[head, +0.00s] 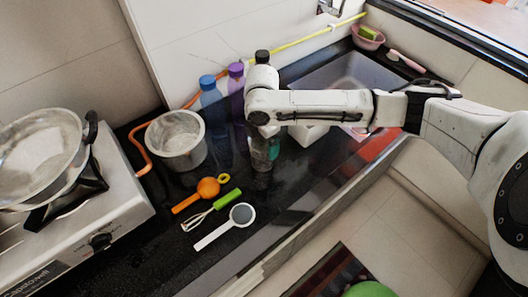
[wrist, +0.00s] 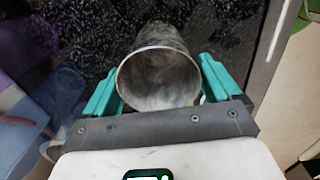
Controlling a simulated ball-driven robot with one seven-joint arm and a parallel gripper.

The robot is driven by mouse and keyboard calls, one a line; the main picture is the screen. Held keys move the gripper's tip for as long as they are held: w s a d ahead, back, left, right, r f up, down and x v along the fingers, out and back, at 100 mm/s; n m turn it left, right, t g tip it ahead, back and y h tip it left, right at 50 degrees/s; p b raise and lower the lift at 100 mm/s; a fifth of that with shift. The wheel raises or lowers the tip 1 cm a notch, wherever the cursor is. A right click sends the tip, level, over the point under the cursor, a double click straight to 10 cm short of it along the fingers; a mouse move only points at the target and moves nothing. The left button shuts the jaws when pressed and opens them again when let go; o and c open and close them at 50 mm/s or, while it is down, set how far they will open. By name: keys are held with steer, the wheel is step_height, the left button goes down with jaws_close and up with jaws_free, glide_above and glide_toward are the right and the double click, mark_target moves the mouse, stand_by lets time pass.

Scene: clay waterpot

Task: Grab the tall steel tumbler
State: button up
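The tall steel tumbler (wrist: 158,78) is in the wrist view, seen from above into its round open mouth. It stands between the two teal fingers of my gripper (wrist: 160,75), one on each side. Narrow gaps seem to show between the fingers and its sides, so my gripper looks open around it. In the head view the tumbler (head: 260,155) stands on the black counter, mostly covered by my wrist and a teal finger of my gripper (head: 272,148).
A steel pot (head: 178,140) and blue and purple bottles (head: 222,90) stand left of the gripper. An orange tool (head: 204,188), a green-handled whisk (head: 212,210) and a white strainer (head: 228,225) lie in front. A sink (head: 350,75) is behind; a stove (head: 95,215) is at left.

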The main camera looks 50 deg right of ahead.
steer(key=c, duration=1)
steer(key=shift+o, duration=0.2)
steer(key=shift+r, duration=0.1)
